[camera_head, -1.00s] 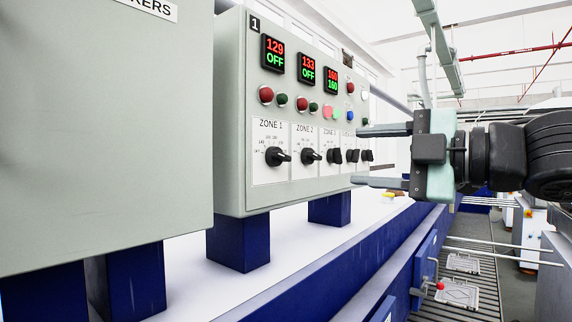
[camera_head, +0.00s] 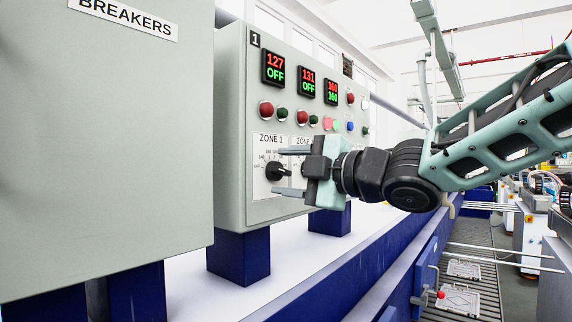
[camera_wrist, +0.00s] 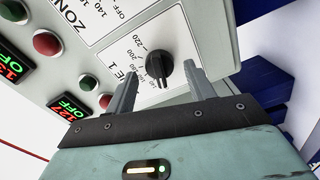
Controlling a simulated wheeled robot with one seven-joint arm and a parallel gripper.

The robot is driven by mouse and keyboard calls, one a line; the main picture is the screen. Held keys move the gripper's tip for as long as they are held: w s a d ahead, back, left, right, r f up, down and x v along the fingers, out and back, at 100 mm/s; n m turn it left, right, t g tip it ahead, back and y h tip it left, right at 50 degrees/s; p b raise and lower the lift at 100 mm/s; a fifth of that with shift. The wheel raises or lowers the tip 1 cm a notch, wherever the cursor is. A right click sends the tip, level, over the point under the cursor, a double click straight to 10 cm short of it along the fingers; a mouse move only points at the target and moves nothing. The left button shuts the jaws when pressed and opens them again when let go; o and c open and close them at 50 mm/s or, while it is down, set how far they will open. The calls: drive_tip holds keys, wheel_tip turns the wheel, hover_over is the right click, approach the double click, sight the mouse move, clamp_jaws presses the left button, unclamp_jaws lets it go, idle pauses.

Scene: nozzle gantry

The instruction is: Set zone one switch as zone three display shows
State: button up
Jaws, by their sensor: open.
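The zone one switch (camera_head: 274,171) is a black rotary knob on a white dial plate. My gripper (camera_head: 281,172) is open, with one finger above and one below the knob. In the wrist view the knob (camera_wrist: 158,71) lies between the two spread fingertips (camera_wrist: 160,80); contact cannot be told. The dial has numbers up to 220, but the knob's exact setting is unclear. The zone three display (camera_head: 332,91) shows red 160 over green 160. The zone one display (camera_head: 273,68) shows red 127 over green OFF. My gripper and arm hide the zone three switch.
The zone two display (camera_head: 308,81) shows 131 over OFF. Red and green buttons (camera_head: 274,111) sit above the dials. The breakers cabinet (camera_head: 105,130) projects close on the left. Blue posts (camera_head: 238,257) carry the panel above a white ledge.

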drive_tip(key=shift+w+a, duration=0.2)
drive_tip(key=shift+a, duration=0.1)
drive_tip(key=c, duration=1)
drive_tip(key=shift+o, duration=0.2)
drive_tip(key=shift+m, duration=0.3)
drive_tip(key=m+p, duration=0.2)
drive_tip(key=m, duration=0.3)
drive_tip(key=shift+r, duration=0.2)
drive_tip(key=m+p, duration=0.2)
drive_tip(key=m, duration=0.4)
drive_tip(key=shift+w+d+p, duration=0.1)
drive_tip(key=shift+p, duration=0.25)
